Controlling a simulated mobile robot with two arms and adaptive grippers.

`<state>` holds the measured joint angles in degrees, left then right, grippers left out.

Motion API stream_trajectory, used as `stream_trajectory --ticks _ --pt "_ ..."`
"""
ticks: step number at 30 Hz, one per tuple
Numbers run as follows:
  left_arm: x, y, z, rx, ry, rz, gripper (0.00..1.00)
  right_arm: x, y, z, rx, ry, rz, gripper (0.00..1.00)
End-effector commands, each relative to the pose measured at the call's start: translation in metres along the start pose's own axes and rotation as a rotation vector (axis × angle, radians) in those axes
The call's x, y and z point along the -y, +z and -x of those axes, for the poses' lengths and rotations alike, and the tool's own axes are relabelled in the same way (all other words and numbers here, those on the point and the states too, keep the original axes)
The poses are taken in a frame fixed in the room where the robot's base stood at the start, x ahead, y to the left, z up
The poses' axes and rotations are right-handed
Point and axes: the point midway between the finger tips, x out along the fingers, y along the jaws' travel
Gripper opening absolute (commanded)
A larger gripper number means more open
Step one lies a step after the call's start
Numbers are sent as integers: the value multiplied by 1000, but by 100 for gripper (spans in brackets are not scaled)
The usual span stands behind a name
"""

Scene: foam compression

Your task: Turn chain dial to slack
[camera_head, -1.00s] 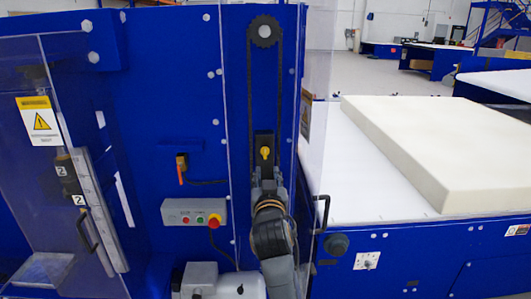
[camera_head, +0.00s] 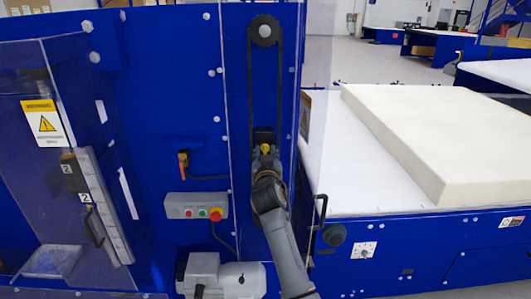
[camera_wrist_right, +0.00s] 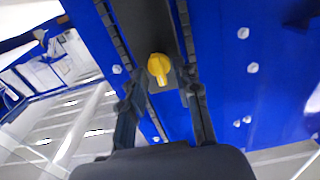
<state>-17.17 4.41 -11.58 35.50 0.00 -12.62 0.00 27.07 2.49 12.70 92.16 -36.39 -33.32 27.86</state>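The yellow chain dial (camera_head: 265,149) sits on a dark plate (camera_head: 263,134) at the lower end of the chain loop on the blue machine. My right gripper (camera_head: 264,155) comes up from below and partly covers the dial in the head view. In the right wrist view the dial (camera_wrist_right: 159,67) shows as a round yellow knob with a short pointer. My right gripper (camera_wrist_right: 162,84) is open there, its fingers apart to the left and right of the knob, with gaps visible on both sides. I cannot tell its exact distance from the dial. My left gripper is not in view.
Clear guard panels (camera_head: 318,100) stand at the right of the chain. An orange-handled switch (camera_head: 183,163) is left of the chain. A foam block (camera_head: 450,140) lies on the white table (camera_head: 350,190).

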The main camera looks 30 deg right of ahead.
Motion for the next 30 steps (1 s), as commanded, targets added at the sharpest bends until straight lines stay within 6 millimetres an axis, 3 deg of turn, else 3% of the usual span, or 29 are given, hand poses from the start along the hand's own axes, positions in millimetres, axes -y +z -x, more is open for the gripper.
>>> stream_trajectory --ticks 2,6,20,30 --pt "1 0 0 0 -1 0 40 0 0 0 0 0 0 28" --pt "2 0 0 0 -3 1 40 0 0 0 0 0 0 0" --pt "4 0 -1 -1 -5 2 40 0 0 0 0 0 47 0" --pt "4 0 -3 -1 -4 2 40 1 0 0 0 0 282 0"
